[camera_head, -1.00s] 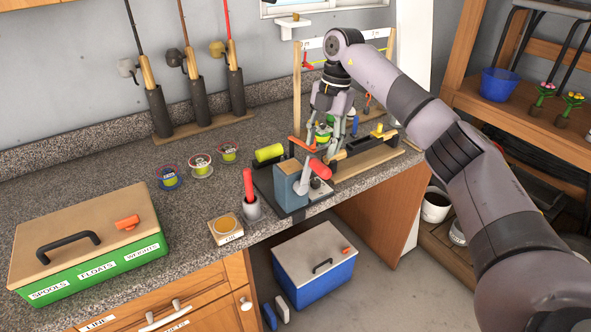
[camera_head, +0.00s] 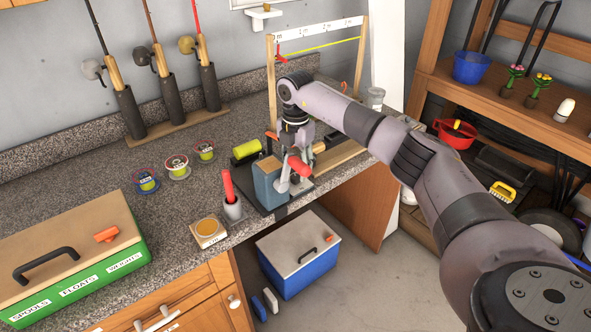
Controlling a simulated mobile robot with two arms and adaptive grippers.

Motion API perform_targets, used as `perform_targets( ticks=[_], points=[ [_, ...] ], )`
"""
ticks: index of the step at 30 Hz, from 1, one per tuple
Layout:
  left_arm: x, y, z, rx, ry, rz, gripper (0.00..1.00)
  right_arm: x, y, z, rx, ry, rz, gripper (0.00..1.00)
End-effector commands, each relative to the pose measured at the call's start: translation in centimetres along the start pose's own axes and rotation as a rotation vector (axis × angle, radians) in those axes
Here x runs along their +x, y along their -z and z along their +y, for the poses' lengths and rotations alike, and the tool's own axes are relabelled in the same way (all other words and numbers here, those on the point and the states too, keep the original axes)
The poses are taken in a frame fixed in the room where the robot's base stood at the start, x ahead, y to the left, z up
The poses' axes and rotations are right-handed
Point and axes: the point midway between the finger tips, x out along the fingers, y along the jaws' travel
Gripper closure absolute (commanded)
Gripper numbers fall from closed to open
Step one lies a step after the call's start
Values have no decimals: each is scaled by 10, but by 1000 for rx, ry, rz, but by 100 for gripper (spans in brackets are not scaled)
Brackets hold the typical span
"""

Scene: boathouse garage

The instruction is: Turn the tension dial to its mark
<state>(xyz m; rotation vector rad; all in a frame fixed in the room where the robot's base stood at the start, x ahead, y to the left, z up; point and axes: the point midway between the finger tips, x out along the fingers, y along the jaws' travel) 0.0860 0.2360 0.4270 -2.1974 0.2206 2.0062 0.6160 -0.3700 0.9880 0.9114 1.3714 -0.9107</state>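A line-winding device with a blue-grey block (camera_head: 267,186) and a red-handled crank (camera_head: 299,167) stands on a dark base at the counter's front edge. I cannot make out the tension dial or its mark; that part of the device is small and partly covered by my arm. My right gripper (camera_head: 297,160) points down just behind the block and crank, low over the device. Its fingertips are mostly hidden, so I cannot tell whether they are open, or touch anything. My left gripper is not in view.
A yellow-green cylinder (camera_head: 246,149) lies beside the device. Several spools (camera_head: 177,165) and a green tackle box (camera_head: 75,265) sit left. A wooden frame (camera_head: 272,90) stands behind.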

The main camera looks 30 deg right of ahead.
Motion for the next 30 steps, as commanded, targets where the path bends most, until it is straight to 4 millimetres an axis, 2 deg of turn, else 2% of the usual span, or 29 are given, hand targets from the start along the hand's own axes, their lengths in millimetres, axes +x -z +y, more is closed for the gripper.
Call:
perform_targets(
  ticks=[3,6,17,30],
  points=[
    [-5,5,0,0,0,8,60,16,0,0,1,2,1,55],
    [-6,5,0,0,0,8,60,24,0,0,0,1,0,55],
    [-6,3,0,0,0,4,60,30,0,0,0,0,0,55],
    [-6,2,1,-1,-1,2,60,29,0,0,0,0,0,85]
  ],
)
